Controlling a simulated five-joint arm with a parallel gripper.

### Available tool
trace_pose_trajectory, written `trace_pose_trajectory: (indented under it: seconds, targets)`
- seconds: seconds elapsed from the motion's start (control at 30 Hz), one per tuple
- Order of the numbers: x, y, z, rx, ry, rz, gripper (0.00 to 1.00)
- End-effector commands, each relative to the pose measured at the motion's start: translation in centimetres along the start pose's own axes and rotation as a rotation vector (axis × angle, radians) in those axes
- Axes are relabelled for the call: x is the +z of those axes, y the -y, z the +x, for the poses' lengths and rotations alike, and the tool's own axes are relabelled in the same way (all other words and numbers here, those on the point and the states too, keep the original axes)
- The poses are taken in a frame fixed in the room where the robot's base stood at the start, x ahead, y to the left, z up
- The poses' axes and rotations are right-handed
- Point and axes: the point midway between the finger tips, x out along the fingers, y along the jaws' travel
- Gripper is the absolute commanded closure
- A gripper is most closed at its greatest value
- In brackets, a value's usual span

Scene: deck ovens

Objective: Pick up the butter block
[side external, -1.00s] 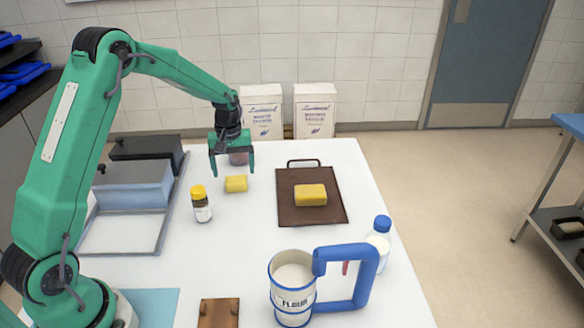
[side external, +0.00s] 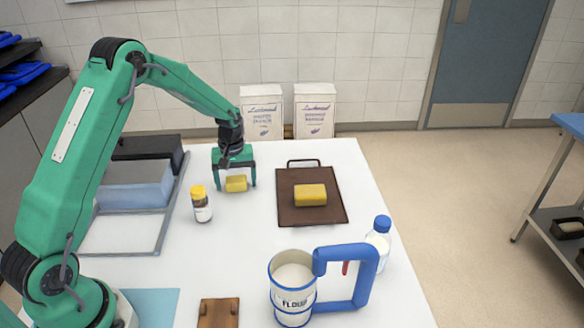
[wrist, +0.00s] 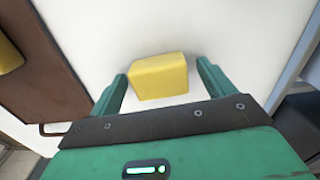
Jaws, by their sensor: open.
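A small yellow block (side external: 236,184) lies on the white table, left of the brown board. A larger yellow block (side external: 310,195) lies on the board; its edge shows in the wrist view (wrist: 8,54). Which of them is the butter block, I cannot tell. My green gripper (side external: 235,186) is low over the small block, with one finger on each side of it. In the wrist view the small block (wrist: 158,76) sits between the open fingers (wrist: 160,80), with a gap at least on the right side.
The brown board (side external: 327,215) is to the right. A yellow-capped bottle (side external: 202,208) stands close by, nearer the camera. A flour jug (side external: 292,300) and a blue-capped bottle (side external: 379,240) are at the front right. The mid-table is clear.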

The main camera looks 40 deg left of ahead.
Motion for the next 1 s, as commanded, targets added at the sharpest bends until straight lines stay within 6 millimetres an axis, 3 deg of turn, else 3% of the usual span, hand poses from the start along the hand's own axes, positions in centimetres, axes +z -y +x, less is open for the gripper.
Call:
trace_pose_trajectory:
  seconds: [0.03, 0.27, 0.67, 1.0]
  targets:
    - [0.0, 0.0, 0.0, 0.000, 0.000, 0.000, 0.22]
    - [0.0, 0.0, 0.0, 0.000, 0.000, 0.000, 0.67]
    - [0.0, 0.0, -0.4, 0.001, -0.001, 0.000, 0.68]
    - [-0.1, -0.1, -4.0, 0.002, -0.003, 0.000, 0.68]
